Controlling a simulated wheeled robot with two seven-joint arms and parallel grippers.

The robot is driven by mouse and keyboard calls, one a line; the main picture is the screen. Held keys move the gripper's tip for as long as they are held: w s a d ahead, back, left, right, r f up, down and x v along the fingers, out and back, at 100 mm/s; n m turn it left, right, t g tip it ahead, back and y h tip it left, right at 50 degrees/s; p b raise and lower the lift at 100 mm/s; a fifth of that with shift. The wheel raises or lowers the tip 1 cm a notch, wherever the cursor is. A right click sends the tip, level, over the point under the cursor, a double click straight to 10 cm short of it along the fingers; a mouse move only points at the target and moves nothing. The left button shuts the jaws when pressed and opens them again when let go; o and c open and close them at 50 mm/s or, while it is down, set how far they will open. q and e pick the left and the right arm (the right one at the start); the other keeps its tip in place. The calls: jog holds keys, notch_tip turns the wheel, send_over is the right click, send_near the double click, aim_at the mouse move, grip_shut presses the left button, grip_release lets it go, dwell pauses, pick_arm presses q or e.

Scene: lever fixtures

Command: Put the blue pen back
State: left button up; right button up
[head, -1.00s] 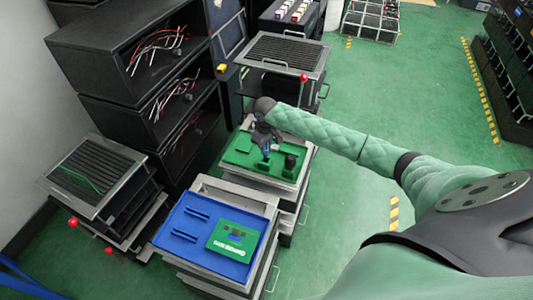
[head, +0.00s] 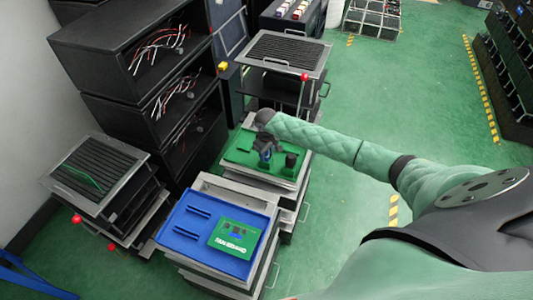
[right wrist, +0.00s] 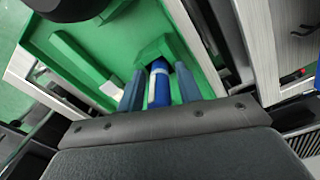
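The blue pen (right wrist: 158,88), with a pale band, stands between the two fingers of my right gripper (right wrist: 160,72) in the right wrist view. Narrow gaps show on both sides of it, so the fingers look open around it. Its far end meets a green angular holder (right wrist: 152,50) in the green tray (right wrist: 100,72); how deep it sits is hidden. In the head view my right gripper (head: 266,152) is over the green tray (head: 238,157), and the pen is too small to make out clearly. My left gripper is not in view.
A black cylinder (head: 291,160) stands on the green tray, right of my gripper. A blue tray (head: 190,240) with a green box (head: 234,238) lies on the nearer cabinet. Black shelves with wires (head: 150,85) stand at left. Green floor is free at right.

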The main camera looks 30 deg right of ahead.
jog(key=shift+r, duration=0.1)
